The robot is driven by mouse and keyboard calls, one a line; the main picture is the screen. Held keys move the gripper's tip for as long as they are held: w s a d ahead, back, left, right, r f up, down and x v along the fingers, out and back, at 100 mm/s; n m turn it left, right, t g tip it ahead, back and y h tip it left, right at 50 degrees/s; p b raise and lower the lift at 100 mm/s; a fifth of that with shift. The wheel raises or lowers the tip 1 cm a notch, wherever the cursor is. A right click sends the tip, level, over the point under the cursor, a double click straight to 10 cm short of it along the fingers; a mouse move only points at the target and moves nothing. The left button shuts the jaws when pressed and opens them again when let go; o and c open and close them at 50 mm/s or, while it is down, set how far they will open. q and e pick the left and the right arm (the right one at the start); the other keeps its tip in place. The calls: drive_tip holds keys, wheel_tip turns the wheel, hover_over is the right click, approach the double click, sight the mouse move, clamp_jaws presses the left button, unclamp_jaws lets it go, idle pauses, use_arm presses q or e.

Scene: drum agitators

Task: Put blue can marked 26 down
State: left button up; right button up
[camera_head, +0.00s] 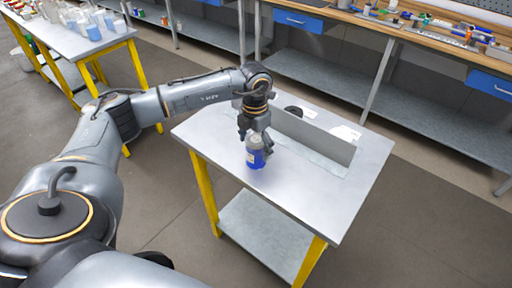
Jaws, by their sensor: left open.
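The blue can (255,158) stands upright on the metal top of the small table (334,212) with yellow legs. It has a pale label and a greyish upper part; the marking is too small to read. My left gripper (255,138) is directly above the can, pointing down, with its open fingers around or beside the can's upper part. I cannot tell whether the fingers touch it. My right gripper is not in view.
An upright grey plate (318,137) stands on the table behind the can, with a dark round object (293,111) beyond it. The tabletop's front right is clear. Another table (62,40) with containers is at upper left; a cluttered workbench (400,27) runs along the back.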

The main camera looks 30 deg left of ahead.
use_arm(q)
wheel_tip(320, 180, down, 2)
drive_tip(key=shift+d+f+p, duration=0.15)
drive_tip(key=shift+f+p, duration=0.05)
drive_tip(key=shift+p, duration=0.15)
drive_tip(key=shift+w+f, duration=0.1)
drive_tip(key=shift+f, duration=0.25)
drive_tip(key=shift+c, duration=0.4)
drive_tip(key=c, duration=1.5)
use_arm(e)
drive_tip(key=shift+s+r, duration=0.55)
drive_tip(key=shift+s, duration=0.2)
